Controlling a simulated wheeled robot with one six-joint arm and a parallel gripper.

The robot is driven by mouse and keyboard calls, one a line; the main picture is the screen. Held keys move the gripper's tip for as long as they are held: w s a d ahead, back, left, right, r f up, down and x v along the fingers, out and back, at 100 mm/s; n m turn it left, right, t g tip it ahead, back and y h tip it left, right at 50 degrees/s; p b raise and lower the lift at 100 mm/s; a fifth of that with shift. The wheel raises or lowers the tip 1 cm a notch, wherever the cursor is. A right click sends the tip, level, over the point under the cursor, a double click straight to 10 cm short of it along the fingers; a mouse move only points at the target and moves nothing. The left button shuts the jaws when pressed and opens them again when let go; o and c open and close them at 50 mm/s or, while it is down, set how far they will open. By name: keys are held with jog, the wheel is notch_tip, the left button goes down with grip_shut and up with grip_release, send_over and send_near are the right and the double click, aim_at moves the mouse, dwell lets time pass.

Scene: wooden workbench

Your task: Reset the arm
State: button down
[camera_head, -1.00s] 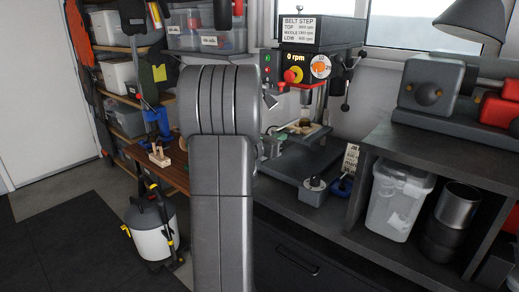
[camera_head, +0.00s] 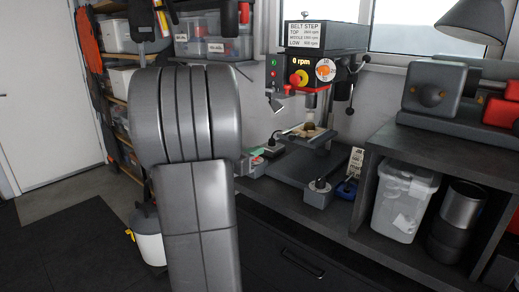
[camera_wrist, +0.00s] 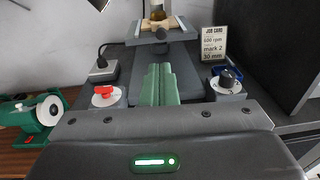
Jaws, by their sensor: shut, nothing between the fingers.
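My gripper (camera_wrist: 160,85) shows in the wrist view as two green fingers pressed together, with nothing between them. They point toward the drill press base and are apart from the work on its table.
A box with a red knob (camera_wrist: 104,95) and a box with a dark dial (camera_wrist: 227,85) flank the fingers. A job card (camera_wrist: 212,44) stands at right. A green bench grinder (camera_wrist: 40,115) is at far left. A clear bin (camera_head: 404,200) stands on the right shelf.

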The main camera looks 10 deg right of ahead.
aim_at(290, 138)
jog(key=shift+s+a, duration=0.15)
jog(key=p+x, duration=0.2)
jog(key=x, duration=1.2)
jog(key=shift+r, duration=0.1)
